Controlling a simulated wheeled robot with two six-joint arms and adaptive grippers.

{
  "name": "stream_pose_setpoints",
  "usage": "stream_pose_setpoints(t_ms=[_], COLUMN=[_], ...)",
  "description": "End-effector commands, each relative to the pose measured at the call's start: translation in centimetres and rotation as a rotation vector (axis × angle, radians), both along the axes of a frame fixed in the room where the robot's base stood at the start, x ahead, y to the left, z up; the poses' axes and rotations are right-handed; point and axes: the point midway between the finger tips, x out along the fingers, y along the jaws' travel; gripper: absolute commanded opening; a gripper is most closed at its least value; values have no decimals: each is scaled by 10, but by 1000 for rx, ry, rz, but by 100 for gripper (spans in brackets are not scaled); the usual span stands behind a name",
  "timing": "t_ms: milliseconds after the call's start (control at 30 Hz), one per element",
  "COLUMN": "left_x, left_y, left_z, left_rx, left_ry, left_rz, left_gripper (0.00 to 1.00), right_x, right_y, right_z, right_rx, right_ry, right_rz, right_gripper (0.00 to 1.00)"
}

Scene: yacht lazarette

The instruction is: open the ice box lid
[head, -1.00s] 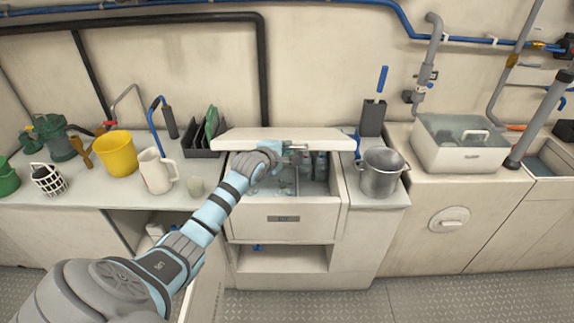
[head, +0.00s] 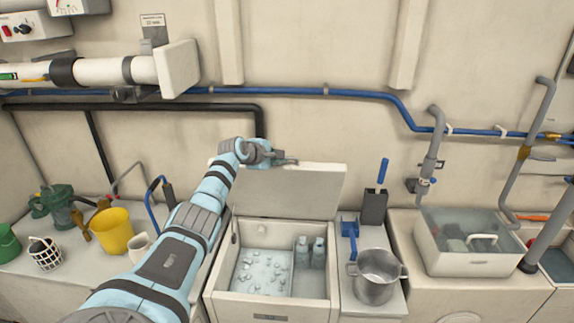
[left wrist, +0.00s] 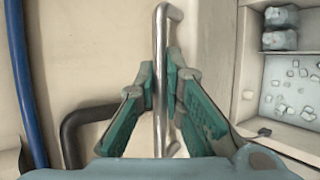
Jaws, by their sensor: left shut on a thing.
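The ice box lid (head: 285,193) stands raised, nearly upright, at the back of the ice box (head: 270,304). Inside the open box are loose ice cubes (head: 262,274) on the left and bottles (head: 310,252) in a right compartment. My left gripper (head: 284,160) is at the lid's top edge. In the left wrist view its green-padded fingers (left wrist: 164,95) are shut on a metal bar handle (left wrist: 161,45). The ice box interior also shows at the right of that view (left wrist: 288,90). My right gripper is in neither view.
A steel pot (head: 376,278) and a dark holder with a blue-handled tool (head: 375,205) stand right of the box. A yellow bucket (head: 115,232) and a white jug (head: 139,246) stand left. A black pipe (head: 180,107) and blue pipe run along the wall behind.

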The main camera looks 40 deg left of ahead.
Motion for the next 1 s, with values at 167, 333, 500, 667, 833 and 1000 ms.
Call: stream_pose_setpoints(t_ms=[167,333,500,667,833,1000], left_x=[3,7,8,8,7,5], left_y=[-1,-5,-6,-6,-6,-4], left_z=[0,-1,-1,-1,-1,1], left_rx=[1,1,0,0,1,2], left_ry=[6,6,6,6,5,3], left_rz=[-4,-12,-13,-13,-13,-9], left_gripper=[0,0,20,30,30,30], right_x=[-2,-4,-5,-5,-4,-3], right_y=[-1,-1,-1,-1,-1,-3], right_z=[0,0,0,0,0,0], right_rx=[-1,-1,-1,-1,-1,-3], right_ry=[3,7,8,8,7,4], right_rz=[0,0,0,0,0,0], right_gripper=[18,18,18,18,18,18])
